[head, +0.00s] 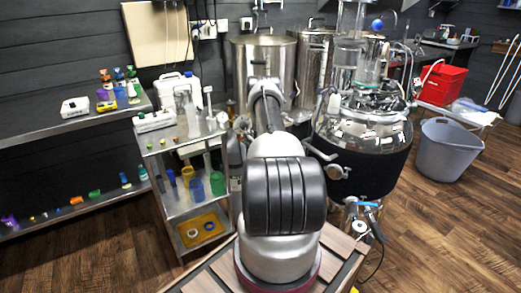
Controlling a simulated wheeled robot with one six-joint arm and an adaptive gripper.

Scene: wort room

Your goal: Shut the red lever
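I cannot make out a red lever in the head view. A small blue lever handle (369,204) sits on the metal fittings under the steel kettle with the black jacket (366,160), right of my arm. My arm rises in the middle of the picture and reaches away from the camera. It covers part of the vessels and the floor behind it. I cannot make out my gripper; the end of the arm seems hidden behind its own links.
A steel trolley (188,209) with bottles and cups stands left of my arm. A metal wall bench (72,126) is at far left. Steel pots (264,55) stand behind. A grey tub (449,148) and red crate (442,84) are at right. The wooden floor at lower right is mostly clear.

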